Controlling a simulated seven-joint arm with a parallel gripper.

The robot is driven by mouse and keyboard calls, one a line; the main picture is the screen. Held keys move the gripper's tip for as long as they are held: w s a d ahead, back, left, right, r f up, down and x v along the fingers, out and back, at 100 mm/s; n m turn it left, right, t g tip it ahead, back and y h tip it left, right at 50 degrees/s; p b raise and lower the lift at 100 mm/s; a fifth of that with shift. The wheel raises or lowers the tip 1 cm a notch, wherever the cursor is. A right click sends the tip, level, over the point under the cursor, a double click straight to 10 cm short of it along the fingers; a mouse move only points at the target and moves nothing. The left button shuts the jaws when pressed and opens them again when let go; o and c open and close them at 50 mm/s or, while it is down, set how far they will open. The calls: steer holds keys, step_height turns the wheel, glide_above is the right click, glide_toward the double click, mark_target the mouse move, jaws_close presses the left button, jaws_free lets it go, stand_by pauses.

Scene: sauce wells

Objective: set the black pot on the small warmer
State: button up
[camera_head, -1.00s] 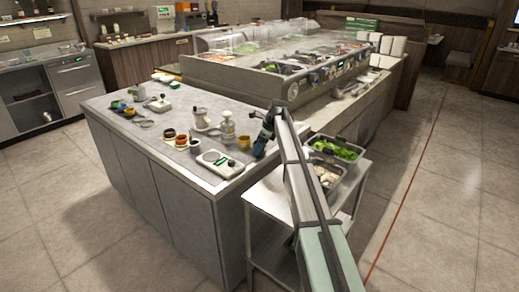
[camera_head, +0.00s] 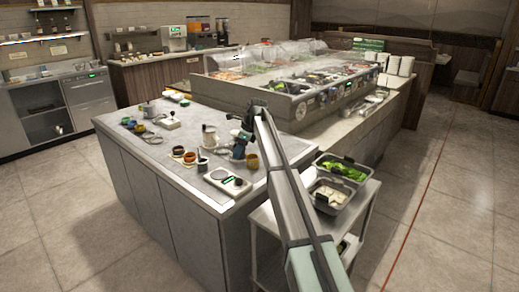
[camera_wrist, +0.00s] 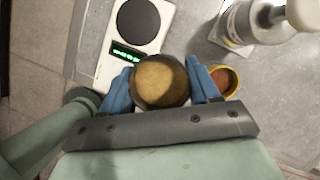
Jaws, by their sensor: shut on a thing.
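My gripper (camera_wrist: 163,88) has its blue fingers shut on a round dark-rimmed pot, the black pot (camera_wrist: 160,74), with yellowish-brown contents. A white unit with a black round plate and a green display, apparently the small warmer (camera_wrist: 103,72), lies just left of the pot in the wrist view. It also shows in the head view (camera_head: 227,181), on the counter's front corner. Its black plate is bare. I cannot tell the pot's height above the counter.
A yellow cup with reddish contents (camera_wrist: 223,80) stands close by my right finger. A pump dispenser (camera_wrist: 258,20) stands beyond it. Small orange and brown cups (camera_head: 183,154) are left of the warmer.

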steer(key=s+a+m, duration=0.1)
steer(key=a, duration=0.8)
steer(key=shift+t, duration=0.3)
steer(key=shift+s+f, duration=0.15)
steer(key=shift+f, duration=3.1)
steer(key=shift+f, duration=0.45)
steer(key=o, duration=1.2)
steer(key=shift+r, duration=0.1)
